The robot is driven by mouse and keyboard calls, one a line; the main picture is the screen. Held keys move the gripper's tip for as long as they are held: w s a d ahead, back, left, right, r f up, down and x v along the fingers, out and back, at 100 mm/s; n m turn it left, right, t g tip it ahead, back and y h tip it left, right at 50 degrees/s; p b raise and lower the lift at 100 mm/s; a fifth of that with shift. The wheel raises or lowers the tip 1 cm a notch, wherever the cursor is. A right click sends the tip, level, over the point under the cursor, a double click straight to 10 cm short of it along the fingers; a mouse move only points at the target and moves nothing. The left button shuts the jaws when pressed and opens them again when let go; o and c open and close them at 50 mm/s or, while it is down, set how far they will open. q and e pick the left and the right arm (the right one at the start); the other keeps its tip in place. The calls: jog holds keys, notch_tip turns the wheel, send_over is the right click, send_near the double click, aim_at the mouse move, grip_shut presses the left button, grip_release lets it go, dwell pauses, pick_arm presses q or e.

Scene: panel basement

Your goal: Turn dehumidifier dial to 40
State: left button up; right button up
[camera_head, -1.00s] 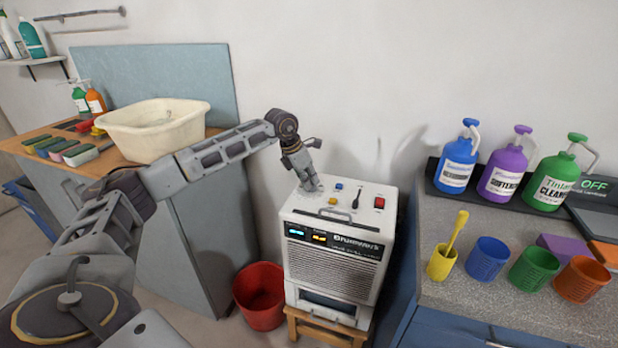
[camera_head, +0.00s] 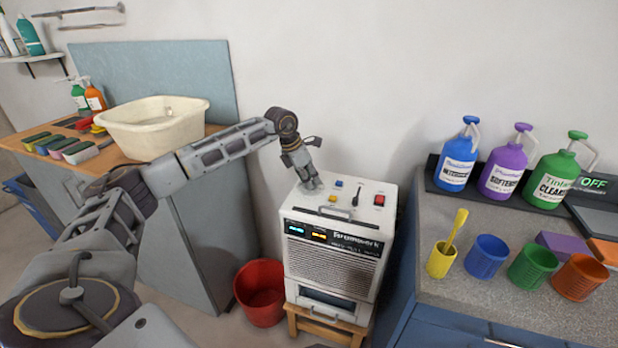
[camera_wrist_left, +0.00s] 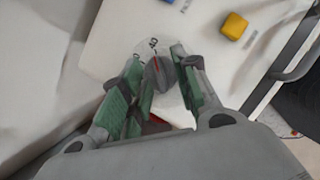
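The dehumidifier (camera_head: 335,262) is a white box on a small wooden stool, with a dial at the left of its top. In the left wrist view the grey dial (camera_wrist_left: 159,74) sits on a pale round scale. A red line on it points toward the printed 40. My left gripper (camera_head: 309,184) reaches down over the dial and hides it in the head view. In the wrist view its green-padded fingers (camera_wrist_left: 160,80) stand on either side of the dial, apart, with narrow gaps beside it; firm contact is not visible. My right gripper is out of view.
On the dehumidifier's top are a yellow-orange button (camera_wrist_left: 234,26), a black lever (camera_head: 355,195), a red switch (camera_head: 379,200) and a handle (camera_head: 334,212). A red bucket (camera_head: 260,292) stands left on the floor. A counter (camera_head: 460,295) with cups and bottles is on the right.

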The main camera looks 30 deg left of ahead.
pick_arm(q)
jog(key=shift+r, duration=0.2)
jog(key=v, duration=1.1)
jog(key=shift+s+r, duration=0.15)
jog(key=shift+r, duration=0.1)
jog(key=shift+a, duration=0.15)
dwell(0.4)
